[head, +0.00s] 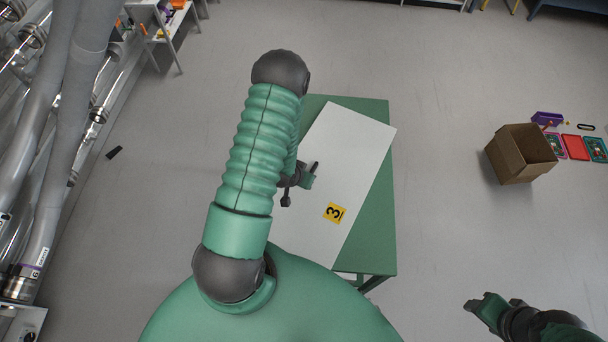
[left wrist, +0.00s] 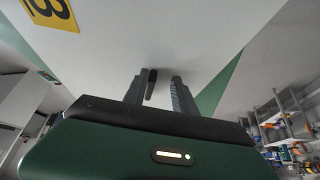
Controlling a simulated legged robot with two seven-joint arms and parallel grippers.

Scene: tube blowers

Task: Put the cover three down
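Cover three is a white flat panel (head: 345,150) with a yellow label bearing a black 3 (head: 334,212). It lies turned at an angle over a green table (head: 375,235), its upper right corner reaching past the table's edge. I cannot tell whether it touches the tabletop. My left gripper (head: 311,172) is over the panel's middle, partly hidden by my arm. In the left wrist view its two fingers (left wrist: 160,92) are apart, with a small dark handle (left wrist: 151,84) between them, nearer the left finger. My right gripper (head: 488,306) is empty at the lower right, away from the table.
Clear tubes and grey pipes (head: 60,140) run along the left side. A small dark object (head: 114,152) lies on the floor there. An open cardboard box (head: 515,160) stands at right beside flat coloured items (head: 575,147). The floor around the table is clear.

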